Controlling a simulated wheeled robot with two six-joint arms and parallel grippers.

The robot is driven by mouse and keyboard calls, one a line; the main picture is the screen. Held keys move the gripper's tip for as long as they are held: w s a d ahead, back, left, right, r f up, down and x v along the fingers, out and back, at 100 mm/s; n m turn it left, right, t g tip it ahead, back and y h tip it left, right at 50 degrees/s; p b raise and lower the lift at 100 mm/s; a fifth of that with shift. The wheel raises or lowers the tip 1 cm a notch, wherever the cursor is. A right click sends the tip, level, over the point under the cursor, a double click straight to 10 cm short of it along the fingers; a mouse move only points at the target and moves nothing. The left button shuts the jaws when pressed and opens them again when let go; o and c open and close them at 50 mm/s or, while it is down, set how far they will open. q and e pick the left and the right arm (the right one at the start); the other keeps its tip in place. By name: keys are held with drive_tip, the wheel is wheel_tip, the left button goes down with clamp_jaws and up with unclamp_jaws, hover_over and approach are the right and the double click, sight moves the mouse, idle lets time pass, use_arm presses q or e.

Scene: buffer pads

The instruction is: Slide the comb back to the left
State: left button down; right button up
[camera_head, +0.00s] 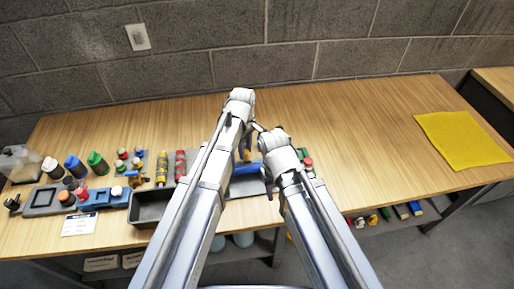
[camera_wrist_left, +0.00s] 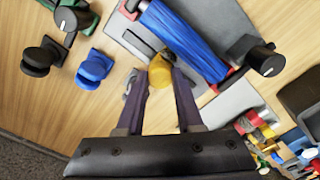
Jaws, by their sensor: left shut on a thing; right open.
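My left gripper (camera_wrist_left: 160,80) is shut on a yellow rounded piece (camera_wrist_left: 160,68) at the edge of a grey plate (camera_wrist_left: 228,104). The piece also shows in the head view (camera_head: 246,150), partly hidden by my arms. A blue ribbed bar (camera_wrist_left: 185,42) with red ends lies on the plate just beyond the yellow piece; it shows in the head view (camera_head: 246,186) between my arms. No toothed comb can be made out; I cannot tell whether the yellow piece belongs to it. My right gripper (camera_head: 270,190) is open beside the blue bar, mostly hidden by its own wrist.
A black tray (camera_head: 148,220), red and yellow cylinders, several bottles and a blue-grey device (camera_head: 42,198) fill the table's left. Black (camera_wrist_left: 40,56) and blue (camera_wrist_left: 94,68) knobbed pieces stand near the plate. A yellow cloth (camera_head: 462,140) lies far right; the table before it is clear.

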use_arm(q)
drive_tip(key=a, duration=0.4)
drive_tip(key=s+a, duration=0.1)
drive_tip(key=a, duration=0.1)
drive_tip(key=shift+a, duration=0.2)
use_arm(e)
drive_tip(key=shift+d, duration=0.1)
use_arm(q)
drive_tip(key=shift+s, duration=0.1)
drive_tip(key=c, duration=0.6)
unclamp_jaws()
drive_tip(key=shift+a, duration=0.15)
drive_tip(key=shift+o, duration=0.3)
use_arm(e)
drive_tip(key=shift+r, duration=0.1)
use_arm(q)
drive_tip(key=shift+r+p, duration=0.5)
wheel_tip(320, 180, up, 7)
drive_tip(key=p, duration=0.7)
use_arm(e)
wheel_tip(320, 180, up, 8)
use_arm(q)
drive_tip(key=shift+f, duration=0.1)
use_arm(e)
drive_tip(key=shift+f, duration=0.2)
